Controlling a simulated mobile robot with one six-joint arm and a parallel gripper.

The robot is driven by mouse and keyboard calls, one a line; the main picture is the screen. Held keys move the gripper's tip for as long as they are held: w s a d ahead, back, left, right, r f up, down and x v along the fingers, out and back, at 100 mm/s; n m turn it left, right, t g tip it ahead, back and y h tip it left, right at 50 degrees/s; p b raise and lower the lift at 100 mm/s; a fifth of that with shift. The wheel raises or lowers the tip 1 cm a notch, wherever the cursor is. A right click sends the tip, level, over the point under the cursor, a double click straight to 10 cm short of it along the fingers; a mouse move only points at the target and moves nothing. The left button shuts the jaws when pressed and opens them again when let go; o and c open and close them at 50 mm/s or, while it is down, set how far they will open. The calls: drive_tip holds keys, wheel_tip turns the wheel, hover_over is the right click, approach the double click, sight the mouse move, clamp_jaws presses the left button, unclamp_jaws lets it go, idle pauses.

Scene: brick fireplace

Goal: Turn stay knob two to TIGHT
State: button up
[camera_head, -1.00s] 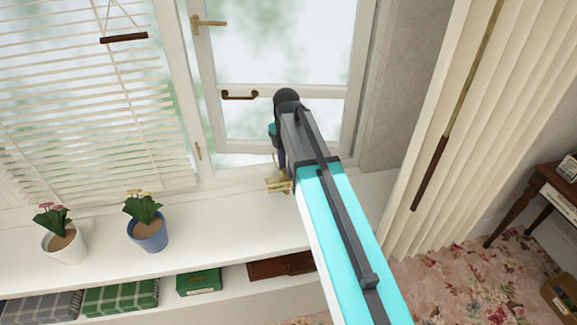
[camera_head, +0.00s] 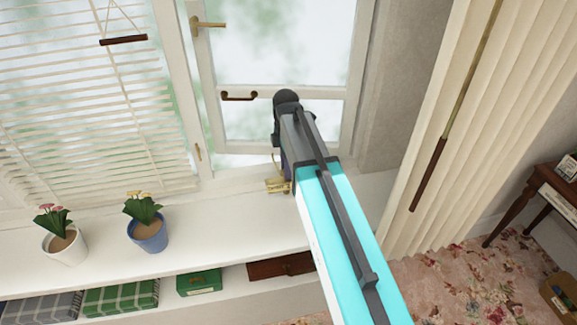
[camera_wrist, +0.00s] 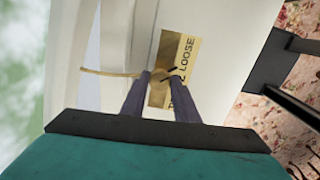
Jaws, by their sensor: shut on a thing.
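A brass plate (camera_wrist: 168,48) in the wrist view carries the lettering "2 LOOSE"; other lettering beginning with "T" is partly covered by a finger. My gripper (camera_wrist: 162,76) is shut on stay knob two (camera_wrist: 163,76), a small brass piece at the plate, mostly hidden between the fingertips. A dark pointer-like mark (camera_wrist: 184,71) shows beside the right finger, close to the word LOOSE. A thin brass stay bar (camera_wrist: 108,72) runs left from the knob. In the head view the brass plate (camera_head: 277,185) sits on the sill by the window, and my arm hides the fingers.
A blue flowerpot (camera_head: 149,233) and a white flowerpot (camera_head: 66,246) stand on the sill (camera_head: 215,235) at left. A pale curtain (camera_head: 440,120) hangs at right.

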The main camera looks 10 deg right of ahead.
drive_tip(key=m, duration=0.4)
drive_tip(key=shift+a, duration=0.1)
drive_tip(key=m, duration=0.5)
drive_tip(key=shift+m+p, duration=0.3)
drive_tip(key=shift+p, duration=0.1)
drive_tip(key=m, duration=0.9)
drive_tip(key=shift+w+m, duration=0.1)
drive_tip(key=shift+m, duration=0.2)
drive_tip(key=o, duration=1.1)
drive_tip(key=shift+c, duration=0.2)
drive_tip(key=shift+r, duration=0.1)
wheel_tip(320, 180, up, 14)
drive_tip(key=p, duration=0.9)
drive_tip(key=shift+s+f, duration=0.25)
